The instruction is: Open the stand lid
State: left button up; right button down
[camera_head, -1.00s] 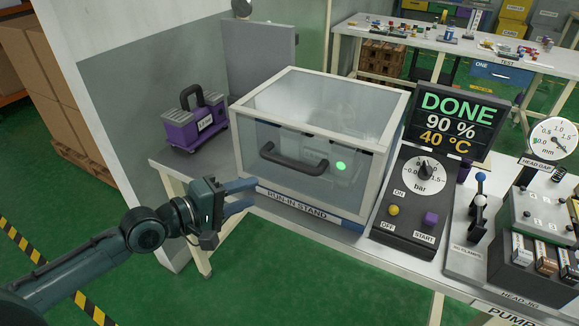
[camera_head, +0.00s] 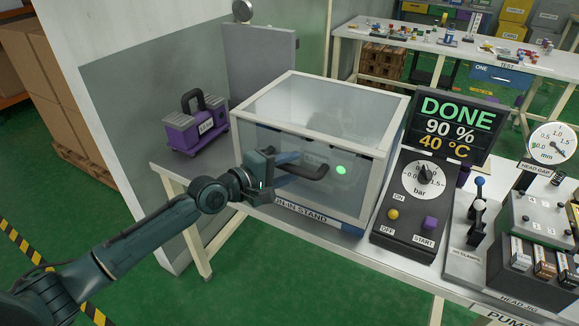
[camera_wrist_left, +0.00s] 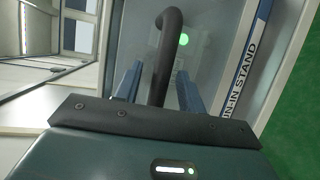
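The run-in stand is a clear-walled box with a pale frame (camera_head: 372,200) on the bench. Its lid (camera_head: 335,100) looks shut. A dark bar handle (camera_head: 316,173) is on its front face, and it also shows in the left wrist view (camera_wrist_left: 167,50). My left gripper (camera_head: 290,164) is at the left part of the handle. In the left wrist view its two blue fingers (camera_wrist_left: 158,88) stand open on either side of the bar, with a gap visible on the right side. My right gripper is not in view.
A green light (camera_head: 341,170) shows on the stand's front. A purple case (camera_head: 190,136) stands left of it. Right of it are a control box (camera_head: 408,240) and a screen (camera_head: 455,124) reading DONE, 90 %, 40 °C. A grey panel (camera_head: 258,68) stands behind.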

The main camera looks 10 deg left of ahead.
pick_arm(q)
jog(key=shift+w+d, duration=0.2)
jog(key=shift+c, duration=0.6)
grip_shut()
